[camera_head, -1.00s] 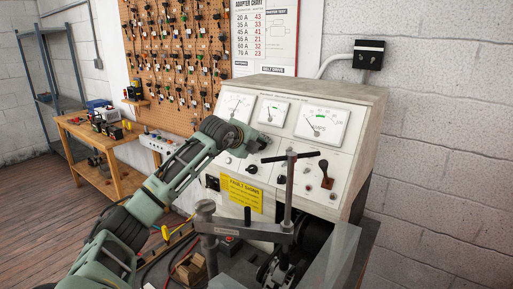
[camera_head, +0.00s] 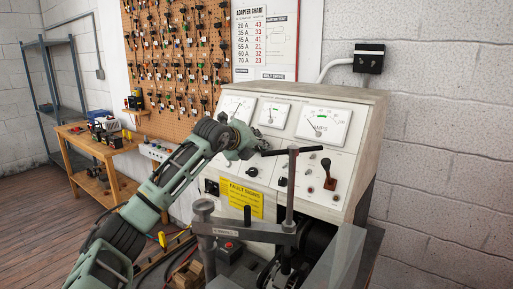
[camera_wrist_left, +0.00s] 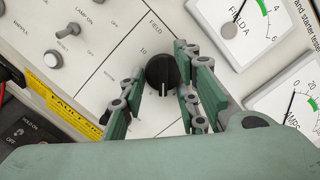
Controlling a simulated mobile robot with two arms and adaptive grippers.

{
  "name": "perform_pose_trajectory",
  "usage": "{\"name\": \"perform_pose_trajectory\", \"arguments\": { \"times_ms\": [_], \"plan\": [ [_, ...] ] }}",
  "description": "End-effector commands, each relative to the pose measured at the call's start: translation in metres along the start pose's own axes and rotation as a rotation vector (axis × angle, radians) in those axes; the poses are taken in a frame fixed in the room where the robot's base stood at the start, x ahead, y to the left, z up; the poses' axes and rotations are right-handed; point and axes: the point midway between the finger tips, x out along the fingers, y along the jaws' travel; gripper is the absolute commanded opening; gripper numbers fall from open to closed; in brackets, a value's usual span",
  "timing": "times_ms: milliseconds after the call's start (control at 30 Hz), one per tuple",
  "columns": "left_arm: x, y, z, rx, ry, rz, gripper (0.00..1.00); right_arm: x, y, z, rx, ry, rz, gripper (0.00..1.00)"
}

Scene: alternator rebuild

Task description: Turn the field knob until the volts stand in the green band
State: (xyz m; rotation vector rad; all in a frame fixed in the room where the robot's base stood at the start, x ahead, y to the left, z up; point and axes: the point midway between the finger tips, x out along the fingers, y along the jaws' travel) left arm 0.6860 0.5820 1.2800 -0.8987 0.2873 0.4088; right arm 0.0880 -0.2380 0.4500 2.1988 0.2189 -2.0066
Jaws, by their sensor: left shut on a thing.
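The black field knob (camera_wrist_left: 160,70) sits on the white panel under the word FIELD in the left wrist view. Its white pointer line faces the bottom of that picture. My left gripper (camera_wrist_left: 157,98) has its fingers on either side of the knob and is shut on it. In the head view my left gripper (camera_head: 248,149) is against the panel and hides the knob. The leftmost dial (camera_head: 237,108), probably volts, is too small to read. The field amps dial (camera_wrist_left: 235,28) shows its needle short of its green band. My right gripper is out of view.
A T-handled clamp (camera_head: 290,185) stands in front of the panel, close to the right of my left gripper. The amps dial (camera_head: 323,124) is at the right. A yellow sign (camera_head: 241,198) and other knobs sit below. A wooden bench (camera_head: 88,140) stands at the left.

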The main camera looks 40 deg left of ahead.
Motion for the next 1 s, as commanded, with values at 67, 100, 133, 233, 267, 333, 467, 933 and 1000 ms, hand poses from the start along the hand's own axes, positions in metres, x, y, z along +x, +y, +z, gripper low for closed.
{"name": "perform_pose_trajectory", "arguments": {
  "times_ms": [67,100,133,233,267,333,467,933,1000],
  "plan": [
    [0.002,0.006,-0.003,0.002,0.007,0.016,0.03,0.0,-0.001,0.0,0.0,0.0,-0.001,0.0],
    [0.002,0.006,-0.003,0.001,0.007,0.016,0.03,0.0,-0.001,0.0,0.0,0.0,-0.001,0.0],
    [0.002,0.006,-0.003,0.001,0.007,0.016,0.03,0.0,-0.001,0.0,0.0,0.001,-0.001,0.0],
    [0.002,0.006,-0.003,0.001,0.007,0.016,0.3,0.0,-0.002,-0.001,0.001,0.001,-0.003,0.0],
    [0.002,0.006,-0.003,0.001,0.007,0.016,0.33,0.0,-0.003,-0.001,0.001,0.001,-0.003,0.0],
    [0.002,0.006,-0.003,0.001,0.007,0.015,0.39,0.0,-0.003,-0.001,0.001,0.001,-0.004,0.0],
    [0.002,0.004,-0.003,0.0,0.005,0.012,0.44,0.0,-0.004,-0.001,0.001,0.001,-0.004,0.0],
    [-0.028,0.003,0.0,0.003,0.0,0.008,0.44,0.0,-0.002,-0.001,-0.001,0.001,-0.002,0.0],
    [-0.044,0.005,0.001,0.005,-0.002,0.01,0.44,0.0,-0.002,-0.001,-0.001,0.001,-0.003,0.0]
  ]
}}
